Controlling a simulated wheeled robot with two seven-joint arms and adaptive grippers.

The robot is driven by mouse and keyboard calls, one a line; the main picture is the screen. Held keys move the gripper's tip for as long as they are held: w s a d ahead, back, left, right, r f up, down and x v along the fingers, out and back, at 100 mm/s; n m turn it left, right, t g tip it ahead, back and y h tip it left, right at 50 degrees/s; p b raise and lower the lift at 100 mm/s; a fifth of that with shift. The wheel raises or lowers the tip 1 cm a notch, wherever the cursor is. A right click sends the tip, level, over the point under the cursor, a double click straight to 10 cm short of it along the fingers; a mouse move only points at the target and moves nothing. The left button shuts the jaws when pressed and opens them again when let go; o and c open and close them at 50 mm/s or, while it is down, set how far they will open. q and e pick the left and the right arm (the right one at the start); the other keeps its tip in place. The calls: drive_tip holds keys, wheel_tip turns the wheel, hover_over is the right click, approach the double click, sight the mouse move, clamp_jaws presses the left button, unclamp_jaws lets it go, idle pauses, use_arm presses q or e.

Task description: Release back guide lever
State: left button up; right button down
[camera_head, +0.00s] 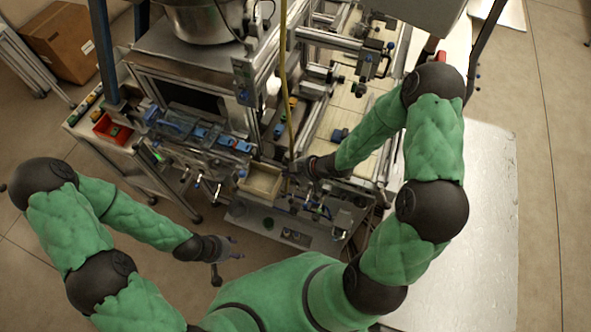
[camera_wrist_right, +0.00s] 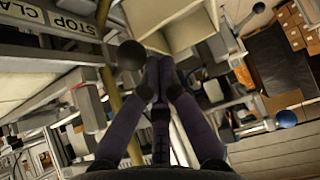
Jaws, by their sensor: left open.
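My right gripper (camera_head: 292,168) reaches into the machine beside the beige bin. In the right wrist view its dark fingers (camera_wrist_right: 158,68) come together at the tips, with nothing clear between them. A black ball knob (camera_wrist_right: 131,55) is just left of the fingertips; whether they touch cannot be told. It may be a guide lever's knob, but which lever is unclear. A blue-tipped knob (camera_wrist_right: 286,118) on a metal rod is at the right. My left gripper (camera_head: 232,248) is open and empty, low in front of the machine, apart from it.
The beige bin (camera_head: 245,186) sits at the machine's front; it also shows in the right wrist view (camera_wrist_right: 188,42). A yellow hose (camera_head: 285,75) hangs close to my right gripper. A plate marked STOP (camera_wrist_right: 50,18) is at upper left.

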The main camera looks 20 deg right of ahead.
drive_tip(key=v, duration=1.1)
drive_tip(key=shift+s+r, duration=0.2)
drive_tip(key=shift+d, duration=0.1)
drive_tip(key=s+a+f+m+g+h, duration=0.1)
drive_tip(key=s+a+f+m+g, duration=0.2)
drive_tip(key=f, duration=0.4)
drive_tip(key=s+a+f+m+g, duration=0.1)
drive_tip(key=s+a+f+m, duration=0.3)
drive_tip(key=s+f+m, duration=0.15)
drive_tip(key=s+a+f+m+g+h, duration=0.1)
drive_tip(key=s+a+f+m+g, duration=0.2)
drive_tip(key=f, duration=0.5)
wheel_tip(320, 180, down, 17)
drive_tip(key=w+a+t+b, duration=0.1)
drive_tip(key=b, duration=1.8)
drive_tip(key=shift+w+a, duration=0.2)
drive_tip(key=shift+a, duration=0.05)
drive_tip(key=shift+r, duration=0.15)
